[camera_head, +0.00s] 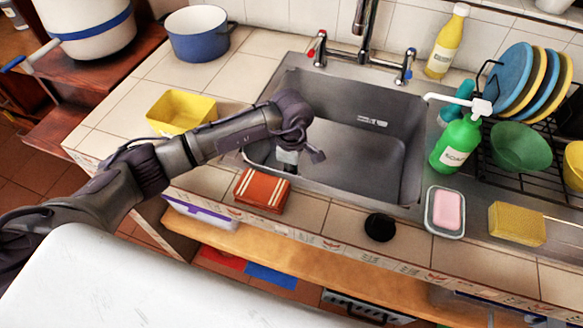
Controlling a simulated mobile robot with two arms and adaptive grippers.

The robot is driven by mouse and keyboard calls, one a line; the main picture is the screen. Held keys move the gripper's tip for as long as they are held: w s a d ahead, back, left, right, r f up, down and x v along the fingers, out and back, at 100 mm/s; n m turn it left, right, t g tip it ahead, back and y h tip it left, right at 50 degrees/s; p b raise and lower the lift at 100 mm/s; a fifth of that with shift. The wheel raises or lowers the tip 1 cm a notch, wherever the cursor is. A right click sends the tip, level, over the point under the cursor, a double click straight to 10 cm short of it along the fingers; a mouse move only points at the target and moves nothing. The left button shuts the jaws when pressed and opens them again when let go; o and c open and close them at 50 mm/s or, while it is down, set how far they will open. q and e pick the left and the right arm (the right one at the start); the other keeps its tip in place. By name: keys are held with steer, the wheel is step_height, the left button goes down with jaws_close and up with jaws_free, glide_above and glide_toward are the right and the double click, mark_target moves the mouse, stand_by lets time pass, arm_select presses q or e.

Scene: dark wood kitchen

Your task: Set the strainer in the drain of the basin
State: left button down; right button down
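The steel basin (360,150) is sunk in the tiled counter. My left arm reaches in from the left, and my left gripper (303,150) is over the basin's left part. A small pale grey piece (287,157) shows just under the gripper; I cannot tell whether it is held or what it is. The drain is not clearly visible; the gripper may hide it. A small black round thing (380,227) lies on the counter in front of the basin; it may be the strainer, but its details are too dark to tell. My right gripper is not in view.
The faucet (365,35) stands behind the basin. A green soap bottle (456,142), soap dish (430,222), yellow sponge (517,224) and dish rack (490,160) are on the right. A folded orange cloth (262,190), yellow tub (180,111) and blue pot (198,38) are on the left.

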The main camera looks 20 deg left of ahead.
arm_select(q)
steer(key=shift+f, duration=0.15)
steer(key=c, duration=1.3)
jaws_free()
steer(key=shift+o, duration=0.2)
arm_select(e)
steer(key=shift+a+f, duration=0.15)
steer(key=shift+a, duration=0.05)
arm_select(q)
steer(key=shift+r, duration=0.45)
step_height(320, 180, up, 12)
steer(key=shift+f+b, duration=0.2)
steer(key=shift+b, duration=0.25)
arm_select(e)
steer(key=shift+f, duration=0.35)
